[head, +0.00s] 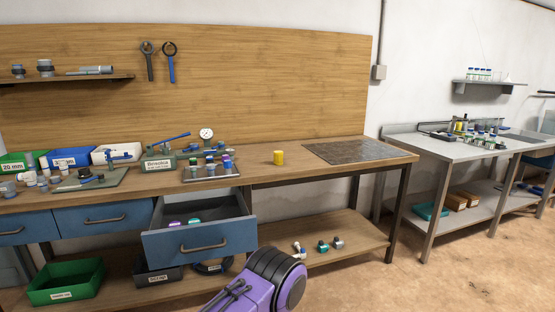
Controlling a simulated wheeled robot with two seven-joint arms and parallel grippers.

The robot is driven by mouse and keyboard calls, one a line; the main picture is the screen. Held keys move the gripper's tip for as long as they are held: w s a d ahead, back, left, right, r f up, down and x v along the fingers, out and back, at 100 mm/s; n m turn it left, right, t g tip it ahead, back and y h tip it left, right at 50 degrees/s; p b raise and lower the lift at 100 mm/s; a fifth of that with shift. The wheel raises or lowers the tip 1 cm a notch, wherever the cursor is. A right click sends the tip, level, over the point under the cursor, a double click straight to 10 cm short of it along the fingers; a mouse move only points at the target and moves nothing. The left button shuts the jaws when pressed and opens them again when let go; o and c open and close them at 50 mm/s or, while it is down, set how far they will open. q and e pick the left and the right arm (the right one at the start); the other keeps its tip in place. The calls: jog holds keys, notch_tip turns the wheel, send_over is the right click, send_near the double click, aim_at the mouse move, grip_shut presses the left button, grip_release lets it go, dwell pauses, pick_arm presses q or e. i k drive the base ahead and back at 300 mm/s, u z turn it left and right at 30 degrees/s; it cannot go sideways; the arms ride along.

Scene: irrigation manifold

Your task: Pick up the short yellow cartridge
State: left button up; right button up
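A short yellow cartridge (278,158) stands upright on the wooden workbench (300,172), right of the middle of its top. It is clear of the things around it and nothing holds it. Neither of my grippers shows in the head view. A purple and black part at the bottom middle looks like one of my arm links, and no fingers show on it.
A rack of small coloured parts (210,176) stands left of the cartridge, and a dark mat (360,152) lies to its right. An open drawer (201,238) juts out at the front left. A grey table (440,147) stands at the right.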

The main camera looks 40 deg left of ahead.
aim_at(278, 155)
jog(key=u, duration=0.55)
jog(key=i, duration=0.7)
jog(key=u, duration=0.35)
